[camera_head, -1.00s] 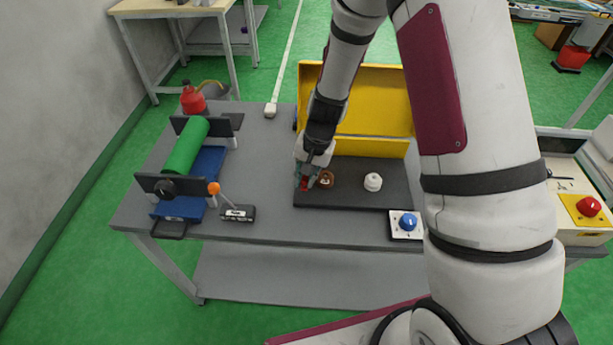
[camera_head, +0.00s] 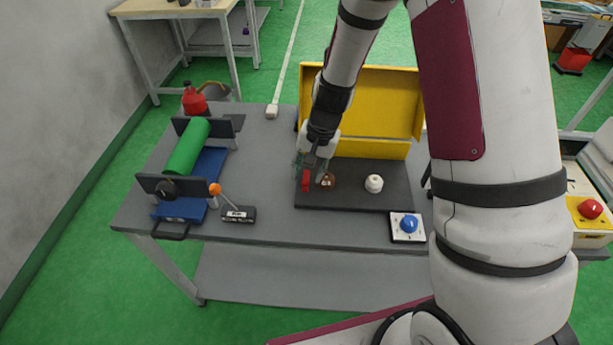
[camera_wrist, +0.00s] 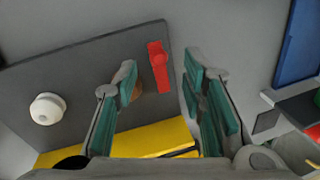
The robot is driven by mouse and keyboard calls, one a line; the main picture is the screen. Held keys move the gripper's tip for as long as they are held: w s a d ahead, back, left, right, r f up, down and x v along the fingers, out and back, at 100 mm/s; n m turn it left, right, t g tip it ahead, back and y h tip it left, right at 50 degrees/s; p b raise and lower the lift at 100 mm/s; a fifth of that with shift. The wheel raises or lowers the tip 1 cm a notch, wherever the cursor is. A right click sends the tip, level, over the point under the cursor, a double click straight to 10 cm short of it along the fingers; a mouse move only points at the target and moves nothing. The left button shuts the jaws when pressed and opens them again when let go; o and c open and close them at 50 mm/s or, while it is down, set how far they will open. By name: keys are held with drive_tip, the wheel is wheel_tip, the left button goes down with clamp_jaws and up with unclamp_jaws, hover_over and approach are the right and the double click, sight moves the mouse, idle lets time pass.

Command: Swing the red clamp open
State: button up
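The red clamp (camera_head: 306,180) is a small red bar at the left end of the dark plate (camera_head: 350,201) with the yellow back. My gripper (camera_head: 312,164) is just above and behind the clamp. In the wrist view the clamp (camera_wrist: 159,66) shows between the two green-padded fingers, beyond their tips, with no visible contact. The fingers (camera_wrist: 162,80) are apart and nothing is held. A brown round piece (camera_head: 328,180) stands right of the clamp. In the wrist view it is mostly hidden behind one finger.
A white knob (camera_head: 374,183) stands farther right on the plate. A blue button box (camera_head: 408,224) is at the table's front. A small black box (camera_head: 239,214) and a green roller (camera_head: 188,146) are to the left. Bare grey table lies between roller and plate.

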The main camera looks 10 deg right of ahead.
drive_tip(key=w+v, duration=0.1)
drive_tip(key=v, duration=0.7)
drive_tip(key=shift+s+r, duration=0.25)
drive_tip(key=shift+s, duration=0.25)
drive_tip(key=s+d+r+n+t+h, duration=0.1)
drive_tip(key=s+d+r+n+t, duration=0.1)
drive_tip(key=s+r, duration=0.9)
drive_tip(key=s+d+r+n+t+h, duration=0.1)
drive_tip(key=s+r+n, duration=0.3)
drive_tip(key=s+r, duration=0.7)
drive_tip(key=shift+s+d+t, duration=0.6)
drive_tip(key=shift+s+d, duration=0.1)
drive_tip(key=shift+r, duration=0.2)
